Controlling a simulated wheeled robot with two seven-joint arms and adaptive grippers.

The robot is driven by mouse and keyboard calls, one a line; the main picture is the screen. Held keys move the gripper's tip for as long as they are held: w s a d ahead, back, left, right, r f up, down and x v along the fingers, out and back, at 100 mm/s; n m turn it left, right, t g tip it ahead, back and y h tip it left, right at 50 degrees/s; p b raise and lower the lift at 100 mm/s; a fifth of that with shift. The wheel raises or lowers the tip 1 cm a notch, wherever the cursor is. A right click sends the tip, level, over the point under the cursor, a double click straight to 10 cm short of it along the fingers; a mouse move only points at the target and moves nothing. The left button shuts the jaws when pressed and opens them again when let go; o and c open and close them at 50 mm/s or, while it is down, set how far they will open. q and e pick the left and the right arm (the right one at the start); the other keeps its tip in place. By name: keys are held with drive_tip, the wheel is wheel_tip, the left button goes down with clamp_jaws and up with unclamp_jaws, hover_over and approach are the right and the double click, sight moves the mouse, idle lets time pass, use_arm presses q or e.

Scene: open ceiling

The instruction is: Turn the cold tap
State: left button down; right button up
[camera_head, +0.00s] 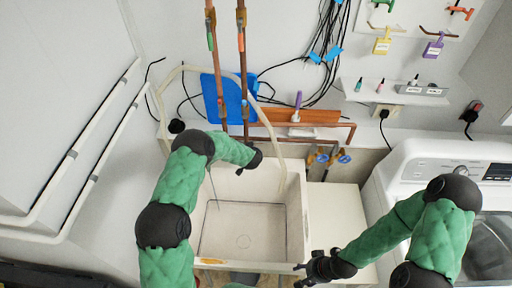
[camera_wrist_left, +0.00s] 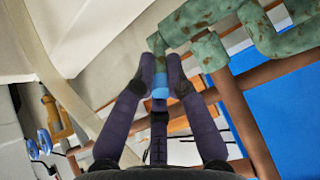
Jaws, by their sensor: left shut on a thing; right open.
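My left gripper (camera_wrist_left: 160,70) is shut, with its dark fingertips on either side of a small blue tap piece (camera_wrist_left: 160,92). The blue piece sits below a weathered green tap fitting (camera_wrist_left: 207,50) in the left wrist view. In the head view my left arm reaches over the white sink (camera_head: 296,215), with its gripper (camera_head: 250,162) near the sink's back; the tap cannot be made out there. I take the blue piece as the cold tap; the fingers partly cover it. My right gripper (camera_head: 314,268) is open and empty at the sink's front right corner.
Copper pipes (camera_head: 242,65) run down the wall past a blue panel (camera_head: 208,88). Two blue-handled valves (camera_head: 344,158) are right of the sink. A small shelf (camera_head: 395,93) holds bottles. A white washing machine (camera_head: 398,170) stands at right. The sink basin looks empty.

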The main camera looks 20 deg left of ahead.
use_arm(q)
drive_tip(key=shift+w+a+r+g+p, duration=0.35)
drive_tip(key=shift+w+r+g+p, duration=0.3)
drive_tip(key=shift+p, duration=3.3)
drive_tip(key=c, duration=1.3)
unclamp_jaws()
drive_tip(key=shift+s+f, duration=0.1)
drive_tip(key=shift+f, duration=0.15)
drive_tip(key=shift+s+d, duration=0.1)
drive_tip(key=shift+d, duration=0.05)
drive_tip(key=shift+s+r, duration=0.15)
drive_tip(key=shift+r, duration=0.05)
drive_tip(key=v, duration=1.1)
drive_tip(key=shift+a+r, duration=0.2)
drive_tip(key=shift+r, duration=0.05)
